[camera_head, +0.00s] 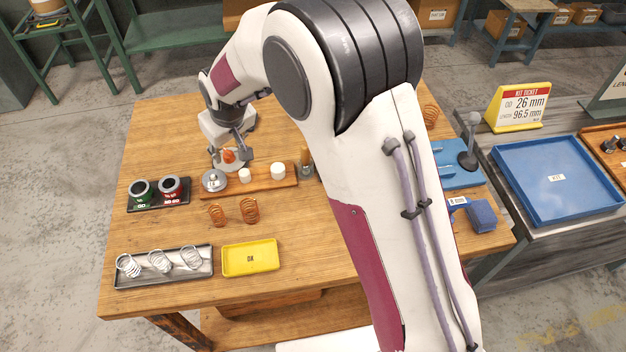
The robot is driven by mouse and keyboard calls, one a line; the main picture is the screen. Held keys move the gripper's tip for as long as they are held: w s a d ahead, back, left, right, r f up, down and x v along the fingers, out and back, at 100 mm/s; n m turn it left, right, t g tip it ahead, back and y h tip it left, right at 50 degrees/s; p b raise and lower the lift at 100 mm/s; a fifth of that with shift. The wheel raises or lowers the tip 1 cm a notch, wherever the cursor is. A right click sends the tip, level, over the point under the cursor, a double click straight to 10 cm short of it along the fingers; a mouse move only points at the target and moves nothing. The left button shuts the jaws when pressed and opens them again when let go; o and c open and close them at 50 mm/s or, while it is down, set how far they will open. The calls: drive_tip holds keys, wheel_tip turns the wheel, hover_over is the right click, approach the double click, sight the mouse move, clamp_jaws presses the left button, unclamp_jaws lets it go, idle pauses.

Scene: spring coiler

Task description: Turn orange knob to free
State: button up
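The orange knob (229,156) sits on a pale round base at the back left of the wooden table, behind a wooden strip. My gripper (231,155) points down over it. Its two fingers are spread, one to the left and one to the right of the knob. A small gap seems to show between the fingers and the knob, so it looks open. My wrist partly hides the area behind the knob, and no marking for "free" can be read.
A wooden strip (262,186) with a metal disc (214,180) and white pegs lies just in front of the knob. Green and red cups (157,190), loose copper springs (233,213), a tray of pale springs (163,280) and a yellow tray (251,270) stand nearer. My arm covers the table's middle right.

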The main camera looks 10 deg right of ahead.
drive_tip(key=shift+m+g+h, duration=0.3)
drive_tip(key=shift+g, duration=0.5)
drive_tip(key=s+d, duration=0.1)
drive_tip(key=s, duration=0.1)
drive_tip(key=s+d+r, duration=0.1)
drive_tip(key=s, duration=0.1)
drive_tip(key=s+d+r, duration=0.1)
drive_tip(key=s, duration=0.2)
drive_tip(key=shift+d+r, duration=0.2)
drive_tip(key=shift+r, duration=0.05)
drive_tip(key=s+d+r+m, duration=0.1)
drive_tip(key=s+d+r, duration=0.3)
drive_tip(key=s+d, duration=0.2)
drive_tip(key=s+d+r+m, duration=0.1)
drive_tip(key=s+d+r, duration=0.3)
drive_tip(key=s+d, duration=0.2)
drive_tip(key=s, duration=0.2)
drive_tip(key=shift+s+d+r+h, duration=0.25)
drive_tip(key=shift+s+d+h, duration=0.05)
drive_tip(key=shift+s, duration=0.05)
drive_tip(key=shift+s+m, duration=0.1)
drive_tip(key=shift+m, duration=0.2)
drive_tip(key=s+d+r+m+t, duration=0.3)
drive_tip(key=s+d+r, duration=0.3)
drive_tip(key=s+d, duration=0.3)
drive_tip(key=shift+s+d+r+h, duration=0.15)
drive_tip(key=shift+s+r+h, duration=0.2)
drive_tip(key=shift+s, duration=0.85)
